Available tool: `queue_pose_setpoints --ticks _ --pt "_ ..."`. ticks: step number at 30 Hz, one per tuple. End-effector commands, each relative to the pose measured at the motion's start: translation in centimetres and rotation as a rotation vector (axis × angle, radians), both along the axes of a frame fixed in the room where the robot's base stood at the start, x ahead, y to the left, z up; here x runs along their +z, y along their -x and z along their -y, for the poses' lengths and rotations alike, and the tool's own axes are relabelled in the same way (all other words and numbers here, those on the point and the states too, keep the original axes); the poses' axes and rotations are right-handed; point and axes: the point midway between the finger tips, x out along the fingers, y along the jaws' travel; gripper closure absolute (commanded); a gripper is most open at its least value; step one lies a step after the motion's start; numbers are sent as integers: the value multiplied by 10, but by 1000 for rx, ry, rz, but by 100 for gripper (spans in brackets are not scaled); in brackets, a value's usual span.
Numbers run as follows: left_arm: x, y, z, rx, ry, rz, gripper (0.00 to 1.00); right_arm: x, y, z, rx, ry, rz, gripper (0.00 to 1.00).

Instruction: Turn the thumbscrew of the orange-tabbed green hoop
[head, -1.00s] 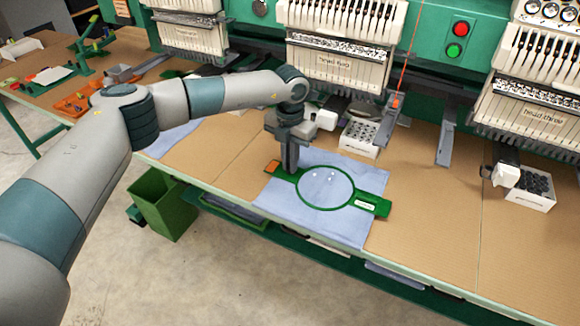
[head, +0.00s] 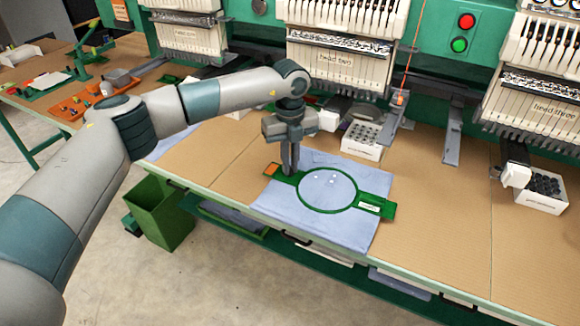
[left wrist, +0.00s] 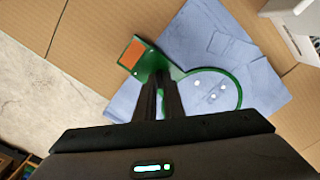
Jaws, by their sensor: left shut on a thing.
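The green hoop (head: 304,207) lies flat on a folded blue cloth (head: 340,236) on the table. Its orange tab (head: 271,170) is at the left end, and a white label sits on its right arm. My left gripper (head: 289,173) points down at the hoop's left side, between the orange tab and the ring. In the left wrist view the orange tab (left wrist: 131,53) is just left of the fingers (left wrist: 162,78), which are close together over the hoop's bracket. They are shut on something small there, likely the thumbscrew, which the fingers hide. My right gripper is not in view.
Embroidery heads overhang the table's back, with head two (head: 340,70) behind my left gripper. White boxes of dark spools (head: 362,139) stand at the back. A green bin (head: 160,212) stands on the floor at left. The brown table (head: 440,215) is clear at right.

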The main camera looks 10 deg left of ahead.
Motion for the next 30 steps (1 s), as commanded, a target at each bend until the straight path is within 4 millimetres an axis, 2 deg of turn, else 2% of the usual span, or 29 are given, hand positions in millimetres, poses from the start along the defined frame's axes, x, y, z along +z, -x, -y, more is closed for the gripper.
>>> queue_pose_setpoints --ticks 6,12,26,27,28,29,30 --pt "-1 0 0 136 -1 0 100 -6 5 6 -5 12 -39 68" --pt "0 0 0 201 0 1 100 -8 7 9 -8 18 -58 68" --pt "0 0 0 217 -1 0 100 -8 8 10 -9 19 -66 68" --pt "0 0 0 217 -1 0 84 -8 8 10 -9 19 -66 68" --pt "0 0 0 217 -1 0 77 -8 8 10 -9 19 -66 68" --pt "0 0 0 217 -1 0 72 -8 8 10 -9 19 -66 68" --pt "0 0 0 217 -1 0 72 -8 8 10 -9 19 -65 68"
